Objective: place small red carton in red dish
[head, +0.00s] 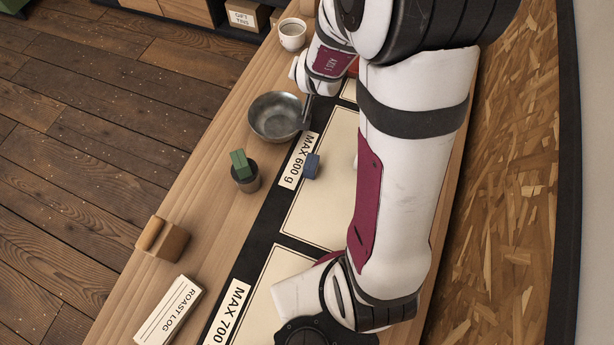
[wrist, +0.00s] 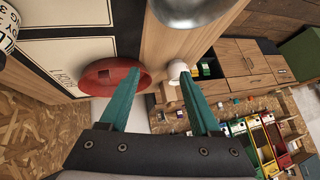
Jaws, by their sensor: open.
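The red dish (wrist: 96,88) lies on the bench left of centre in the wrist view. A small darker red block shape (wrist: 116,73) shows inside it and looks like the small red carton, though it is too small to be sure. In the head view only a sliver of red (head: 353,68) shows beside my arm, probably the dish. My gripper (wrist: 158,70) is open with nothing between its fingers. Its left finger overlaps the dish's right edge in the wrist view, and I cannot tell the gap. In the head view the gripper (head: 306,114) is by the metal bowl's right rim.
The metal bowl (head: 268,122) and a white cup (head: 292,38) stand along the bench's left side. A green block (head: 240,163) sits in a dark cup (head: 247,184). A blue block (head: 312,167) stands near the "MAX 600 g" label. A brown wooden box (head: 162,240) is nearer.

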